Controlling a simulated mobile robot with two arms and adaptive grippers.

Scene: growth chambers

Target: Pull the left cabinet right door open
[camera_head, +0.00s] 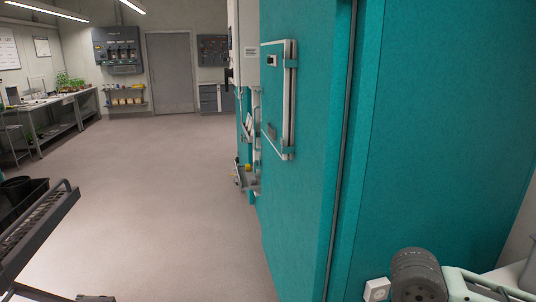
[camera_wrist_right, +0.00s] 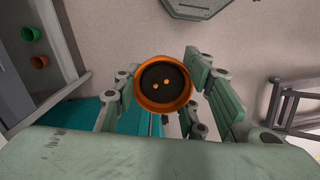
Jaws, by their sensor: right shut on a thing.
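A tall teal cabinet (camera_head: 300,190) fills the right half of the head view. A dark vertical seam or post (camera_head: 341,150) separates it from another wide teal panel (camera_head: 445,120) at the right. I see no opened interior, and cannot tell which surface is the named door. No door handle is clear. In the right wrist view my right gripper (camera_wrist_right: 165,82) is closed around a round orange pot-like thing (camera_wrist_right: 148,105) with a dark inside and two small orange dots. Teal surface (camera_wrist_right: 75,118) shows below and behind its fingers. My left gripper is not in view.
A white-edged panel (camera_head: 275,100) sticks out from the teal cabinet. A dark rack (camera_head: 40,225) stands at the left edge. Benches with plants (camera_head: 60,100) line the far left wall. The floor (camera_head: 165,200) between is clear.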

